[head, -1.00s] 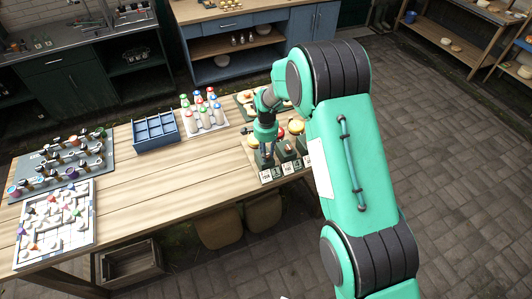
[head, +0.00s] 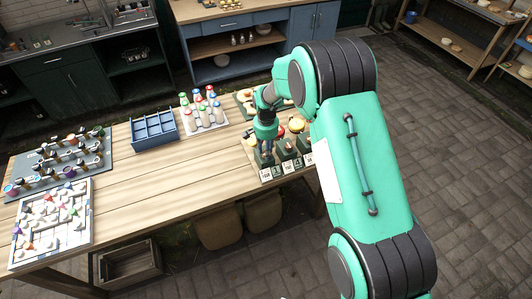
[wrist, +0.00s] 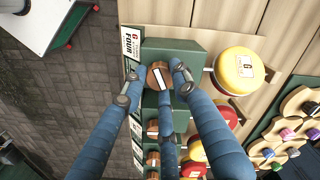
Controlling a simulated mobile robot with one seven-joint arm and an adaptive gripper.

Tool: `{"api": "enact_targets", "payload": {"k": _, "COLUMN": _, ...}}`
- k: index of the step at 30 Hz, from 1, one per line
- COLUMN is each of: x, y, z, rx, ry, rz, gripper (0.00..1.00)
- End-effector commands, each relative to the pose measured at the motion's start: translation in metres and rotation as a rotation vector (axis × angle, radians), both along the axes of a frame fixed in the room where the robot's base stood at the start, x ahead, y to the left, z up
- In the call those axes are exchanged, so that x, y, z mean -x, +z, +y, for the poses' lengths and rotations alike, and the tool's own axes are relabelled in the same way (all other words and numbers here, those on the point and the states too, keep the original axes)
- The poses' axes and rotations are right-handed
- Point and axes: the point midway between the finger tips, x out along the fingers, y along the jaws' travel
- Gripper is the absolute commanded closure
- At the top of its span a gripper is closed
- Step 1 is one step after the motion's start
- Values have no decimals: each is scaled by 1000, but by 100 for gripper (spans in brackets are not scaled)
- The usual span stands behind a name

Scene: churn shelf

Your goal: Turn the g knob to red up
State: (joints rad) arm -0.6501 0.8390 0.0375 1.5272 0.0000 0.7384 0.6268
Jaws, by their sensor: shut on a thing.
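The g knob (wrist: 158,78) is a round brown knob with a white bar on its face, mounted on a dark green block (wrist: 185,52) in the wrist view. A card reading "G" and "FOUR" (wrist: 128,42) stands beside the block. My gripper (wrist: 160,82) is shut on this knob, its blue fingers with grey tips around it. In the head view my gripper (head: 266,152) is at the near left part of the knob board, and it hides the knob there. No red mark on the knob can be made out.
More brown knobs (wrist: 153,128) stand in a row close to this one, partly behind my fingers. A yellow dome (wrist: 239,75) marked G and red domes (wrist: 226,114) stand beside the blocks. A blue divided box (head: 155,131) and a bottle rack (head: 204,115) stand on the table.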

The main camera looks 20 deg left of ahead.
Motion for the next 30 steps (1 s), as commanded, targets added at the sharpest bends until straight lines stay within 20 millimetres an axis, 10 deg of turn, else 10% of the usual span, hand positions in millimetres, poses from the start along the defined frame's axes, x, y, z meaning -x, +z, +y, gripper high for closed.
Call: {"api": "enact_targets", "payload": {"k": 30, "x": 0, "y": 0, "z": 0, "rx": 0, "ry": 949, "rz": -1, "gripper": 97}}
